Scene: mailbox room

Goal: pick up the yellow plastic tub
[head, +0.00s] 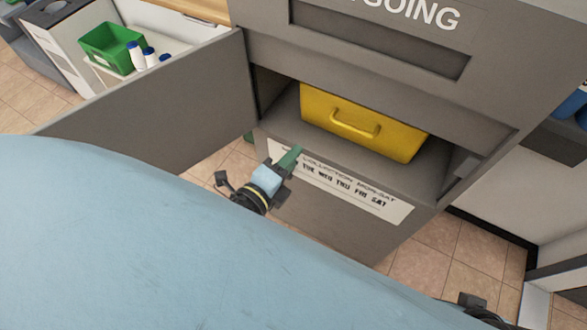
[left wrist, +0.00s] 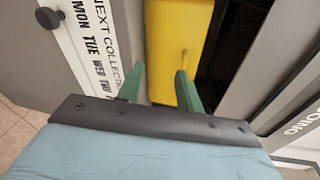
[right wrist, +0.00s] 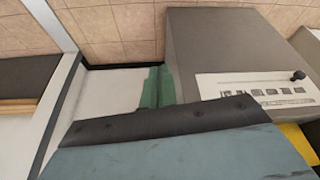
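The yellow plastic tub (head: 375,112) sits inside the open lower compartment of the grey outgoing mailbox (head: 345,210), with its handle (head: 357,127) facing out. My left gripper (head: 291,157) is in front of the compartment's lower left edge, by the collection label. In the left wrist view its green fingers (left wrist: 161,80) are apart with nothing between them, pointing toward the tub (left wrist: 166,45). My right gripper's green fingers (right wrist: 157,86) are together and empty beside the mailbox (right wrist: 215,50). A yellow patch, likely the tub (right wrist: 300,143), shows at the right wrist view's lower right.
The mailbox door (head: 165,105) stands swung open to the left. A green bin (head: 112,46) and several white bottles with blue caps (head: 137,55) are on a unit at the upper left. Tiled floor (head: 425,255) shows right of the mailbox.

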